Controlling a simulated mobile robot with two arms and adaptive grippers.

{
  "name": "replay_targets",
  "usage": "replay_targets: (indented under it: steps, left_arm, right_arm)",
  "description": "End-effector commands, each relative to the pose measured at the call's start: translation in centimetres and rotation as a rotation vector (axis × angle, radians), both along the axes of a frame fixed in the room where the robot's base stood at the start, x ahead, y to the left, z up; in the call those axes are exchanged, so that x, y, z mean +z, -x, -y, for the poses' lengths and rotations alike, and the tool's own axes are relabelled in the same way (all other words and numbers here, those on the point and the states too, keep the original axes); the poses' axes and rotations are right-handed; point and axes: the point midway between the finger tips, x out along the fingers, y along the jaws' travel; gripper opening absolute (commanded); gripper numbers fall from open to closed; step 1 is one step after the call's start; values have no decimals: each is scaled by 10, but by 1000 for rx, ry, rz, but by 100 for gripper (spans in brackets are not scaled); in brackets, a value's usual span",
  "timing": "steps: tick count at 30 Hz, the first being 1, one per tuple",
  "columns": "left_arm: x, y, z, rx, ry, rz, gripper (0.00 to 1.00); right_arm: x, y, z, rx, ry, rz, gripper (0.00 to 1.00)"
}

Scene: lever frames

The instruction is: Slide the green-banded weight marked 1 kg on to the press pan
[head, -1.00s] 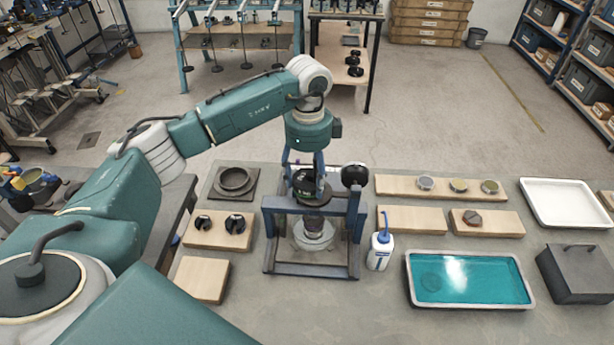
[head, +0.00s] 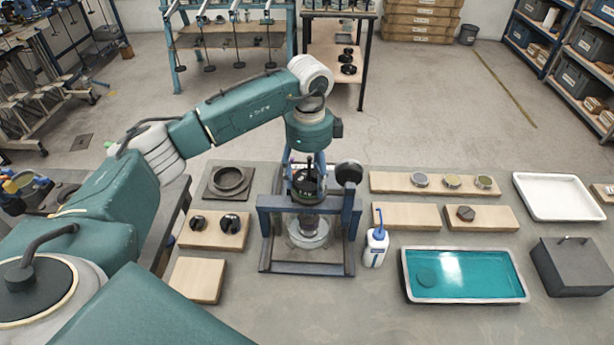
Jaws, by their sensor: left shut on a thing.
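My left gripper (head: 307,176) reaches down from above and is shut on a dark round weight with a green band (head: 308,190). Its 1 kg mark is too small to read. The weight is at the top of the blue press frame (head: 347,212), over the middle of its crossbar. The press pan is mostly hidden under the weight and behind the fingers, so I cannot tell whether the weight touches it. A clear round dish (head: 308,238) is low inside the frame. My right gripper is not in view.
A black ball (head: 348,172) sits at the press's upper right. A white bottle (head: 376,246) stands close right of the press. Two dark slotted weights (head: 229,222) lie on a wooden board at left. A tray of teal liquid (head: 465,275) is at right.

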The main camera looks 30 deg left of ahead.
Motion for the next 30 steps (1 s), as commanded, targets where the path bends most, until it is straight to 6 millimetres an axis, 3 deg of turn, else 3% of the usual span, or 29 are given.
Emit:
replay_targets:
  steps: [30]
  left_arm:
    - [-5,-1,1,0,2,4,8]
  right_arm:
    - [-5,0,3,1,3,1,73]
